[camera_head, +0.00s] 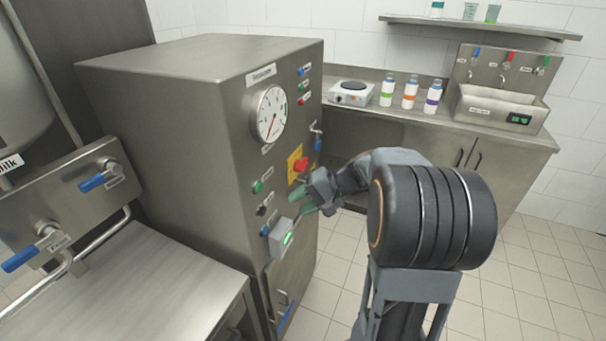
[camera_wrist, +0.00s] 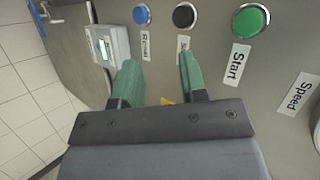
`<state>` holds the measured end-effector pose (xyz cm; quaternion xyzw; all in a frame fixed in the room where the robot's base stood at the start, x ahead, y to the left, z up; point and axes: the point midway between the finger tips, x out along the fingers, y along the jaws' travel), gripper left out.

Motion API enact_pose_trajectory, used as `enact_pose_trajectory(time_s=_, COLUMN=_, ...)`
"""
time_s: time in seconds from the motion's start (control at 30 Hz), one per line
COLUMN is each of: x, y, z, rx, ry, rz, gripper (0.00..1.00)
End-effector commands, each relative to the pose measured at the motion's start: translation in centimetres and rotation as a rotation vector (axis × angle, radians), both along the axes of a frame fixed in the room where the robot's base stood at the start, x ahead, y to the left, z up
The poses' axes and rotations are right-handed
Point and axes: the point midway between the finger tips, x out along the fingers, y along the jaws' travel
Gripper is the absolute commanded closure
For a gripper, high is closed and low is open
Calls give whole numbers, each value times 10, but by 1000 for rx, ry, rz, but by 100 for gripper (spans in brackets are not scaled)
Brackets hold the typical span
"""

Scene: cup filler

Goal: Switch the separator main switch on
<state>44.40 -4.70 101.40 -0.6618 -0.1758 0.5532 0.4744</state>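The main switch, a red rotary knob (camera_head: 301,165) on a yellow plate (camera_head: 293,161), is on the front of the steel separator cabinet (camera_head: 190,110). Its on or off position is too small to tell. My gripper (camera_head: 303,201) is in front of the panel, lower than the knob, beside the buttons. Its green fingers are apart with nothing between them; the wrist view (camera_wrist: 158,62) also shows this gap. There, a small yellow patch (camera_wrist: 167,100) shows between the fingers, the rest hidden by my gripper.
A green Start button (camera_wrist: 251,21), a black button (camera_wrist: 184,17) and a blue Reset button (camera_wrist: 142,14) are close to the fingers. A grey box with a green display (camera_head: 285,238) sticks out below. A gauge (camera_head: 270,114) is above. Tiled floor at right is clear.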

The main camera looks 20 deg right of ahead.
Motion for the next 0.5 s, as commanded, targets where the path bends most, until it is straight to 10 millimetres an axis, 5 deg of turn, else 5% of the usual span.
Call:
enact_pose_trajectory(time_s=0.1, x=35, y=-55, z=-14, rx=204, ry=-115, rz=-139, gripper=61)
enact_pose_trajectory(time_s=0.3, x=62, y=-130, z=-22, rx=389, ry=-313, rz=-310, gripper=61)
enact_pose_trajectory(time_s=0.5, x=72, y=-157, z=-24, rx=447, ry=-404, rz=-381, gripper=61)
